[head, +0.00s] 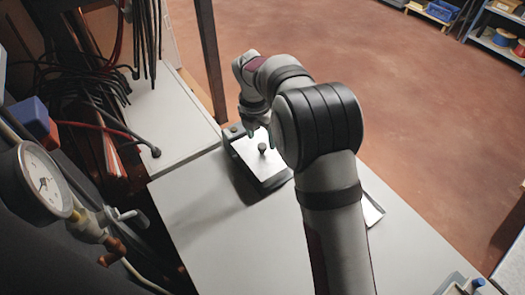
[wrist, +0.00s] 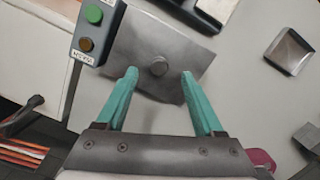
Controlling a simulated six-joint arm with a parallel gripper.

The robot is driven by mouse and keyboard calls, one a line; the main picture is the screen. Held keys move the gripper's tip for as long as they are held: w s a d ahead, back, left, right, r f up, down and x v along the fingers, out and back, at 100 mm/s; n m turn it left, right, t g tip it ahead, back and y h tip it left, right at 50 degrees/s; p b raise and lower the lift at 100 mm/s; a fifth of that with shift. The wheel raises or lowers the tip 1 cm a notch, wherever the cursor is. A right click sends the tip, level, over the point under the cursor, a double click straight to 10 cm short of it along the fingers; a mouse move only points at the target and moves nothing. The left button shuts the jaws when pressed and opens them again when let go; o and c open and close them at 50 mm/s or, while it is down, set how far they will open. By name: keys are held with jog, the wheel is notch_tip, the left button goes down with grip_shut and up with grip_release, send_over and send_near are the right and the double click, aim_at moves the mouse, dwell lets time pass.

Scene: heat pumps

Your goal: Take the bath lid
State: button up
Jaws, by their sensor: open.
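The bath lid is a grey plate with a round knob. In the wrist view the lid (wrist: 190,52) lies tilted in the picture, with its knob (wrist: 158,67) near the middle. In the head view the lid (head: 248,158) sits on a dark box-shaped bath (head: 268,188), and its dark knob (head: 262,148) stands up from it. My gripper (wrist: 159,74) is open, with its teal fingertips on either side of the knob in the picture. I cannot tell its height above the lid. In the head view my gripper (head: 260,134) is partly hidden by my arm.
A control box with a green button (wrist: 93,14) and an amber button stands beside the lid. A square metal piece (wrist: 289,56) lies on the table to the right. A pressure gauge (head: 42,183) and hanging cables (head: 75,70) are at the left. The front table (head: 210,245) is largely clear.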

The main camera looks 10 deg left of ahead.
aim_at(262, 145)
jog(key=f, duration=0.3)
jog(key=shift+w+f, duration=0.15)
jog(key=shift+w, duration=0.15)
grip_shut()
